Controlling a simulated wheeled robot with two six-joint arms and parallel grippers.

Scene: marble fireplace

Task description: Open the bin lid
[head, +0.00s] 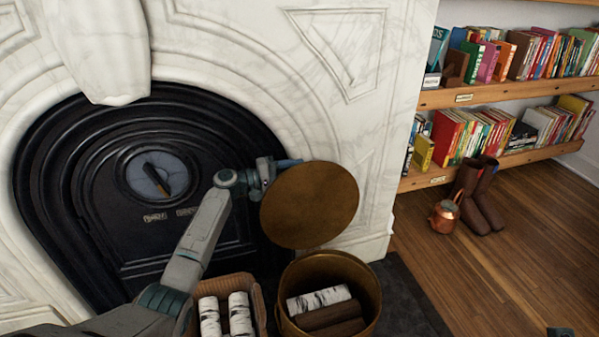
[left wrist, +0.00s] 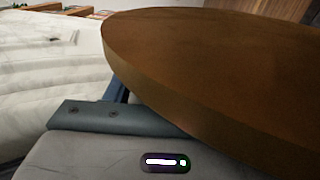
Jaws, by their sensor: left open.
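The bin (head: 372,300) is a round brass-brown bucket on the dark hearth, with its mouth uncovered and logs inside. Its round brown lid (head: 312,205) stands steeply tilted above the bin's back rim. My left gripper (head: 282,165) is open at the lid's upper left edge, with one blue finger showing along the top. In the left wrist view the lid (left wrist: 225,75) fills the upper right, close against the gripper body. The lid hides part of the fingers, and I cannot tell whether they touch it.
A wicker basket (head: 259,300) of birch logs stands just left of the bin. Behind are the black fireplace door (head: 110,200) and marble surround (head: 365,130). A copper kettle (head: 444,217) and brown boots (head: 474,195) stand below bookshelves (head: 490,92). The wooden floor at right is mostly clear.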

